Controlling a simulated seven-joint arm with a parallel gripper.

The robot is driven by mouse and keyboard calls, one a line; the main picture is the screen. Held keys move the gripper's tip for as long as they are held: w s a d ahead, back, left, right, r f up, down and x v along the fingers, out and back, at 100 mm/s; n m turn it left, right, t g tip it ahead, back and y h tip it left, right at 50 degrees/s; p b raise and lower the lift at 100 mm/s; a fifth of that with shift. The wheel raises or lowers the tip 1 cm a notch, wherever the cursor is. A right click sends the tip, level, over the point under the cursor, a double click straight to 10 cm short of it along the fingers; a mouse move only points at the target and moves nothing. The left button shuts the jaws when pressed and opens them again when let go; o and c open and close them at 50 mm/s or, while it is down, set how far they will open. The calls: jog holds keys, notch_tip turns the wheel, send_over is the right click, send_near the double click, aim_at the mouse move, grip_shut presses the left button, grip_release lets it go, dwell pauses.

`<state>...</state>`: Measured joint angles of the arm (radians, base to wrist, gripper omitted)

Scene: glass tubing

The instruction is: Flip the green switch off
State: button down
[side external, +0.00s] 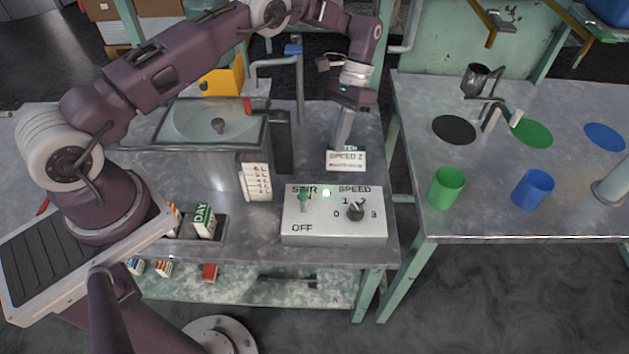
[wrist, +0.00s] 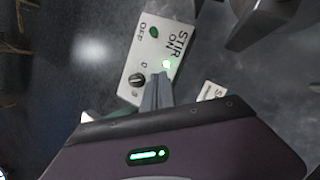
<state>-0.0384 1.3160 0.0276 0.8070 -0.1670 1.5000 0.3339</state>
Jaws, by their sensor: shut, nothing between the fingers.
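The green switch (side external: 304,201) is at the left of a white control box, under the STIR label and above the OFF label. Its lever appears to stand up towards STIR. It also shows as a small green shape in the wrist view (wrist: 153,32). My gripper (side external: 342,145) is shut and empty, pointing down behind the box, above and apart from the switch. Its fingers (wrist: 157,95) show in the wrist view near the lit light and the knob.
The control box (side external: 333,238) has a black speed knob (side external: 356,211) at its right. A SPEED 2 card (side external: 346,160) stands behind it. A glass tank (side external: 212,130) and a scale label (side external: 256,181) are to the left. Green (side external: 445,188) and blue (side external: 533,190) cups stand on the right table.

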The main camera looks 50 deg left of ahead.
aim_at(303, 200)
jog(key=x, duration=1)
jog(key=shift+s, duration=0.2)
jog(key=shift+s+a+r, duration=0.15)
jog(key=shift+s, duration=0.4)
jog(key=shift+s+a+r, duration=0.15)
jog(key=shift+s+a, duration=0.05)
jog(key=shift+s, duration=0.4)
jog(key=shift+s+a+r, duration=0.1)
jog(key=shift+s, duration=0.45)
